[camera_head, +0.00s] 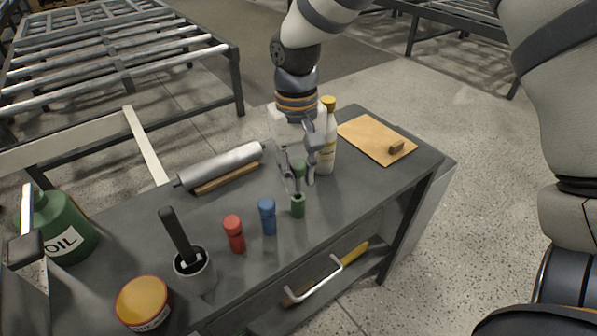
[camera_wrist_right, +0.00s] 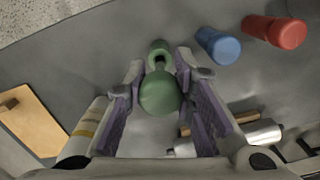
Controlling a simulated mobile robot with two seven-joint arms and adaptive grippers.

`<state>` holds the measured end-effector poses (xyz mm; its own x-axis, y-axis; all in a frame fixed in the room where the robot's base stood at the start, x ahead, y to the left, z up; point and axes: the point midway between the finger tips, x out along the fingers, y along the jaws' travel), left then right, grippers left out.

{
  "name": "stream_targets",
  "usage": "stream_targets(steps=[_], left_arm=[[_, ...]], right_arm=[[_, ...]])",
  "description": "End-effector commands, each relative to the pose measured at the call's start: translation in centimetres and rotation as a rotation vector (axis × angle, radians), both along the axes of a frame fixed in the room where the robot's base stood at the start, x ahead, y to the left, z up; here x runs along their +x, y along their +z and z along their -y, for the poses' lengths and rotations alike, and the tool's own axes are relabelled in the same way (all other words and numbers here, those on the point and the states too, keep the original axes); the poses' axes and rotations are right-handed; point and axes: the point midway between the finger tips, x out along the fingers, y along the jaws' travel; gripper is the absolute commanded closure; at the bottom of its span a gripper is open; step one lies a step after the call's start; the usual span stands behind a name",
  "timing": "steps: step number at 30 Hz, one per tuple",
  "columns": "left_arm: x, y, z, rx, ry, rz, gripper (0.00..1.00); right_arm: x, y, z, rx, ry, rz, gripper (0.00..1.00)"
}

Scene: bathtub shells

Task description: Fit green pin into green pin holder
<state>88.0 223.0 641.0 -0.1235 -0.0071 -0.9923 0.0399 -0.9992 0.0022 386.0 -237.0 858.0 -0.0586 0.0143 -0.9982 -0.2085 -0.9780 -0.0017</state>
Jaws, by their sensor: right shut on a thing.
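The green pin (camera_head: 299,168) is between the fingers of my right gripper (camera_head: 300,182), which is shut on it. The pin looks upright, and its rounded end (camera_wrist_right: 160,93) faces the camera in the right wrist view. The green pin holder (camera_head: 298,207) stands on the dark table just below the pin, near the table's front edge. In the wrist view the holder (camera_wrist_right: 158,50) shows just beyond the pin, partly overlapped by it. Whether the pin touches the holder is hard to tell. My left gripper is not in view.
A blue piece (camera_head: 267,216) and a red piece (camera_head: 234,233) stand left of the holder. A bottle (camera_head: 328,145) stands close behind my right gripper. A metal roller (camera_head: 220,166) lies at the back, a wooden board (camera_head: 365,136) at the right. An oil can (camera_head: 62,228) is far left.

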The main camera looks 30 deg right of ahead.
Motion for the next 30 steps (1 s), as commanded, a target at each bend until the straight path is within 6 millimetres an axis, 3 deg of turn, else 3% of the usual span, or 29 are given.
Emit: stream_targets(steps=[30], left_arm=[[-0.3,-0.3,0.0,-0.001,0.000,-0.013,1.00]], right_arm=[[0.0,-1.9,0.0,0.000,0.006,0.000,1.00]])
